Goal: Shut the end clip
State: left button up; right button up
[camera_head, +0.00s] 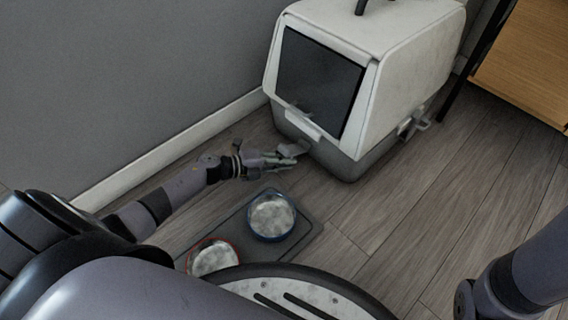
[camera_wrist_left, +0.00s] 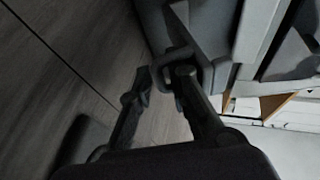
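A white pet box (camera_head: 405,62) with a dark front panel and a grey base (camera_head: 345,165) stands on the floor at the upper middle of the head view. The end clip (camera_head: 294,149) is a small grey flap that sticks out low at the front, hanging open from the base. My left gripper (camera_head: 290,158) is at this clip. In the left wrist view, its fingers (camera_wrist_left: 162,80) are apart, and a grey loop of the clip (camera_wrist_left: 174,54) is by the right fingertip; I cannot tell whether they touch. My right gripper is out of view.
Another clip (camera_head: 413,126) sticks out on the box's right side. A dark mat (camera_head: 312,232) with two bowls (camera_head: 271,216) (camera_head: 213,257) lies in front of the box. A wall with white skirting (camera_head: 170,147) is at left. Floor at right is clear.

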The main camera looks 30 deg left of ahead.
pick_arm(q)
jog(key=shift+c, duration=0.5)
grip_shut()
